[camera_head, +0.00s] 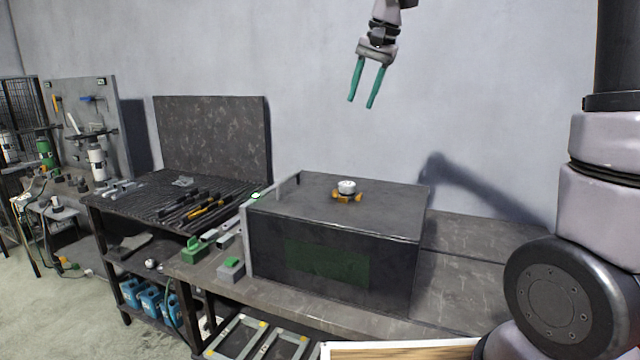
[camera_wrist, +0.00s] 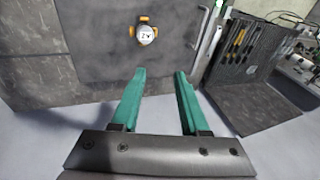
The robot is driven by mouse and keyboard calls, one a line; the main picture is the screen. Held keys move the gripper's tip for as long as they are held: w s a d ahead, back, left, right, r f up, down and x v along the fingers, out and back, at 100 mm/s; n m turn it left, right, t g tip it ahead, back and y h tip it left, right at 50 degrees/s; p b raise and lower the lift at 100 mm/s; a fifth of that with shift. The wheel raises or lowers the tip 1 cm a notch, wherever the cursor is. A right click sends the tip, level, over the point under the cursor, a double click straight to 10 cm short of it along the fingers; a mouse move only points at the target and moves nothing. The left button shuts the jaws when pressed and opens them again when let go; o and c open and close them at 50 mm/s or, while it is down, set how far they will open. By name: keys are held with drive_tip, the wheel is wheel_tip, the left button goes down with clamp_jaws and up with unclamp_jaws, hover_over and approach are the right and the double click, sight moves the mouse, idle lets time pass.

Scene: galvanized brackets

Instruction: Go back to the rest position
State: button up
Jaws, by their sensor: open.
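My gripper (camera_head: 366,102) hangs high above the workbench in the head view, its two teal fingers pointing down and spread apart. In the wrist view my gripper (camera_wrist: 160,78) shows both fingers with nothing between them. Below it stands a large dark box (camera_head: 330,262) with a green patch on its front. On the box top sits a small yellow piece with a round white top (camera_head: 346,187); it also shows in the wrist view (camera_wrist: 145,34), apart from the fingers.
A ribbed black table (camera_head: 135,200) with black and yellow tools stands at the left, with a dark upright panel (camera_head: 212,138) behind it. Green and grey blocks (camera_head: 230,268) lie beside the box. A grey wall is behind. The air around my gripper is clear.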

drive_tip(key=s+d+f+t, duration=0.1)
drive_tip(key=s+d+t, duration=0.1)
drive_tip(key=s+d, duration=0.5)
drive_tip(key=s+d+f+t, duration=0.1)
drive_tip(key=s+d+t, duration=0.1)
drive_tip(key=s+d, duration=0.6)
drive_tip(key=s, duration=0.7)
drive_tip(key=shift+s+f+h, duration=0.3)
drive_tip(key=shift+f+h, duration=0.1)
